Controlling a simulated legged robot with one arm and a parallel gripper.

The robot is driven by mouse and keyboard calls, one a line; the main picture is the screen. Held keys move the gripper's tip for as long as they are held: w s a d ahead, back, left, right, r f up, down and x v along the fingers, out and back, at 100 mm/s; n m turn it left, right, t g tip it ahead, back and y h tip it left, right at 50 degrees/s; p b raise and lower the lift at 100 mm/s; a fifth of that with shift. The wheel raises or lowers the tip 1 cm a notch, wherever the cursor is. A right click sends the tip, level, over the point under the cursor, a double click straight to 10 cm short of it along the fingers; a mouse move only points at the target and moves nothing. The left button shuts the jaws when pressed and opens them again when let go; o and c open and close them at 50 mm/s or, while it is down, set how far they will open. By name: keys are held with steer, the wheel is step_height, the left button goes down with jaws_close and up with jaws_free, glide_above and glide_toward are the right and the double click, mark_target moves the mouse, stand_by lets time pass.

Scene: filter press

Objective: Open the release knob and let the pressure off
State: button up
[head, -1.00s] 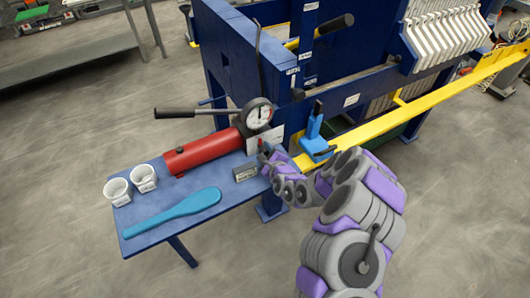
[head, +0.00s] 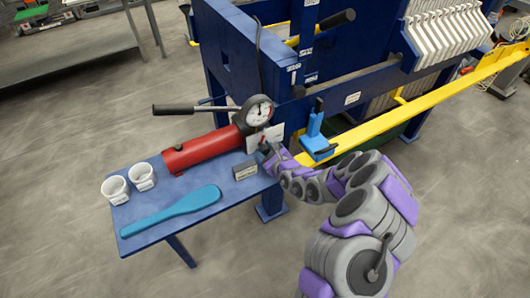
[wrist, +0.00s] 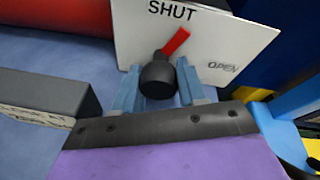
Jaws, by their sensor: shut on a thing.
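The release knob (wrist: 158,78) is black with a red pointer (wrist: 176,41). It stands in front of a white plate (wrist: 222,42) marked SHUT at the top and OPEN at the right. The pointer tilts up and right, between the two words. My gripper (wrist: 156,88) has its blue fingers on either side of the knob and is shut on it. In the head view my gripper (head: 266,152) is at the plate, right of the red pump cylinder (head: 203,150), and hides most of the knob. A round gauge (head: 258,111) sits above; its reading is too small to tell.
A small grey block (head: 245,170) lies on the blue bench (head: 150,238) close left of my gripper. Two white cups (head: 128,183) and a teal paddle (head: 172,212) lie farther left. A black pump lever (head: 185,109) sticks out left. A blue clamp (head: 316,133) and yellow rail (head: 375,130) are right.

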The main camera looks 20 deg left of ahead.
steer(key=m+b, duration=0.1)
steer(key=m+g+y+b, duration=0.1)
steer(key=m+b, duration=0.1)
steer(key=shift+s+f, duration=0.1)
steer(key=shift+f, duration=0.3)
steer(key=m+y, duration=0.1)
steer(key=m, duration=0.1)
steer(key=m+g, duration=0.1)
steer(key=m, duration=0.1)
steer(key=shift+r+m+y+b, duration=0.1)
steer(key=shift+m+y+b, duration=0.2)
steer(key=shift+y, duration=0.1)
steer(key=o, duration=0.7)
steer(key=shift+o, duration=0.2)
steer(key=shift+r, duration=0.1)
steer(key=shift+s+d+r, duration=0.15)
steer(key=shift+d+r, duration=0.05)
steer(key=shift+d, duration=0.25)
steer(key=p+v, duration=0.5)
steer(key=v, duration=1.1)
steer(key=shift+d+f, duration=0.15)
steer(key=shift+d, duration=0.1)
